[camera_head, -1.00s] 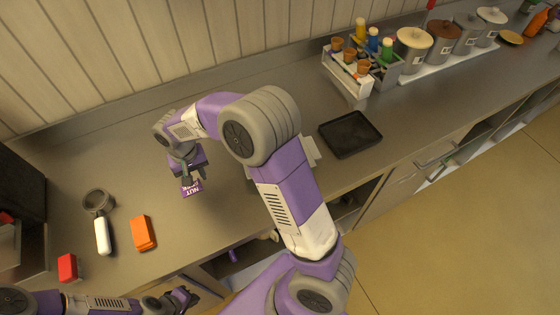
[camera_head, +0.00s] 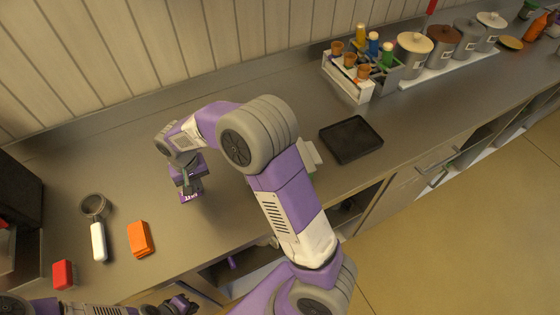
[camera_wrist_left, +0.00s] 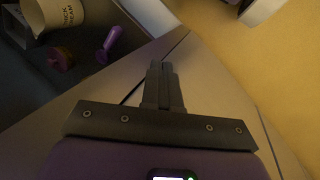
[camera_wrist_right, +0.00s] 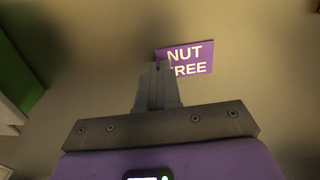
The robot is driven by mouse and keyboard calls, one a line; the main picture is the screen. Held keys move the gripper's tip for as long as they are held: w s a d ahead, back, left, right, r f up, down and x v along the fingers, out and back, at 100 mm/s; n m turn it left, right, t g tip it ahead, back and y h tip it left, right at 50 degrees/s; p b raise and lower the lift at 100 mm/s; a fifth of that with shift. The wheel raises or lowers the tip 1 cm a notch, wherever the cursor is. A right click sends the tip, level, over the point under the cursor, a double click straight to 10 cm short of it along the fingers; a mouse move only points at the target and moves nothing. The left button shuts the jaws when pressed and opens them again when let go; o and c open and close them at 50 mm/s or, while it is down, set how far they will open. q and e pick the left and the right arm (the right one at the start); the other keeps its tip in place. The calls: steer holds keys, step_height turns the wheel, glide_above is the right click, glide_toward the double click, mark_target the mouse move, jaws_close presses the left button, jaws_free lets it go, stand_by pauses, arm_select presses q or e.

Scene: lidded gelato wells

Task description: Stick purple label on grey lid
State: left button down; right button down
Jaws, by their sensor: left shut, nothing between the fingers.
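The purple label (camera_head: 186,198), marked NUT FREE, is at the counter under my right gripper (camera_head: 189,192). In the right wrist view the label (camera_wrist_right: 195,55) faces the camera, and the fingertips (camera_wrist_right: 159,66) cover its lower left edge. The fingers are together on the label; whether it is clear of the counter I cannot tell. The grey lid (camera_head: 468,22) is on a canister at the far right, between a brown-lidded and a white-lidded one. My left gripper (camera_head: 190,303) is shut and empty, low by the counter's front edge; it also shows in the left wrist view (camera_wrist_left: 162,68).
An orange block (camera_head: 140,239), a scoop with a white handle (camera_head: 98,243) and a red block (camera_head: 63,274) lie at the left. A black tray (camera_head: 351,139) lies right of my right arm. A bottle rack (camera_head: 347,80) stands before the canisters. Counter behind my right gripper is clear.

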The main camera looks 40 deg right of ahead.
steer(key=shift+w+a+r+p, duration=0.1)
steer(key=shift+a+r+p, duration=0.15)
steer(key=shift+r+p, duration=0.6)
steer(key=shift+w+a+r+p, duration=0.1)
steer(key=shift+a+r+p, duration=0.15)
steer(key=shift+r+p, duration=0.55)
stand_by(0.7)
steer(key=shift+r, duration=0.2)
step_height(320, 180, up, 5)
steer(key=p, duration=0.3)
steer(key=shift+f+p, duration=0.1)
steer(key=shift+p, duration=0.2)
